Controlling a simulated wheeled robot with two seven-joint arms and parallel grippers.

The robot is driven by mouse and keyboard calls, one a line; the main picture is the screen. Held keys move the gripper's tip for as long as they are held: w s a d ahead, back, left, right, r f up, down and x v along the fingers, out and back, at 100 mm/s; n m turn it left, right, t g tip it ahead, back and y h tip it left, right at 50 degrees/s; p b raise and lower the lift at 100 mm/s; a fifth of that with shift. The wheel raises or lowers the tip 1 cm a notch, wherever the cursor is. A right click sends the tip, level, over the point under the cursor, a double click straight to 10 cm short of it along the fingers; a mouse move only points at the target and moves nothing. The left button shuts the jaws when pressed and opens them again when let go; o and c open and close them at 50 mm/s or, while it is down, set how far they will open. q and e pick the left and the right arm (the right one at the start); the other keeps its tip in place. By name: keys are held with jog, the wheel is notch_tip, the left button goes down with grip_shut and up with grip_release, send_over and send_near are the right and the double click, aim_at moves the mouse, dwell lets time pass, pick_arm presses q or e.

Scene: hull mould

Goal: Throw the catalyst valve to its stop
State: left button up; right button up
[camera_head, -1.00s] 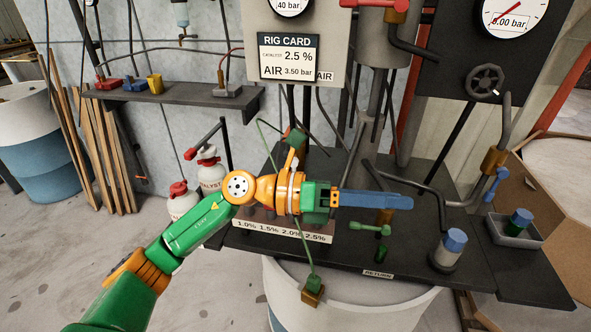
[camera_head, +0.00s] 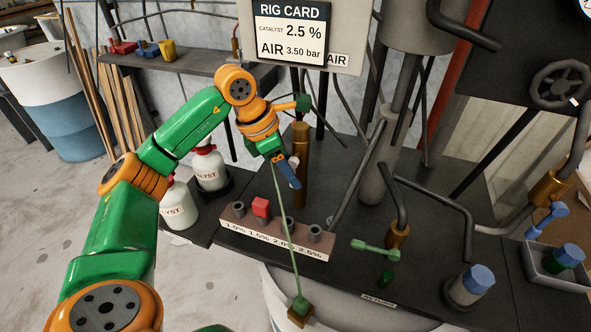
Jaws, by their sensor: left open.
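No valve here carries a readable catalyst label, so I cannot tell which one it is. A green lever handle (camera_head: 375,248) lies level above the dark bench, beside a brass fitting. A blue handle (camera_head: 547,221) is at the far right. The ratio block (camera_head: 275,238), marked 1.0% to 2.5%, has a red plug (camera_head: 261,207) near the 1.5% mark. My left gripper (camera_head: 294,182), with blue fingers, is open, seen nearly edge-on. It points down above the block's right part, in front of a brass post (camera_head: 301,150), with no visible contact. My right gripper is out of view.
Two white catalyst bottles (camera_head: 209,168) stand left of the block, partly behind my arm. A thin green line (camera_head: 288,235) runs down to a brass block (camera_head: 300,313). Grey pipes cross the bench. A blue-capped cup (camera_head: 470,287) and a tray (camera_head: 541,270) are right.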

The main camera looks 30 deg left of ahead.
pick_arm(q)
jog(key=shift+d+f, duration=0.15)
jog(key=shift+f, duration=0.5)
jog(key=shift+w+f, duration=0.15)
jog(key=shift+w, duration=0.1)
grip_shut()
dwell(0.7)
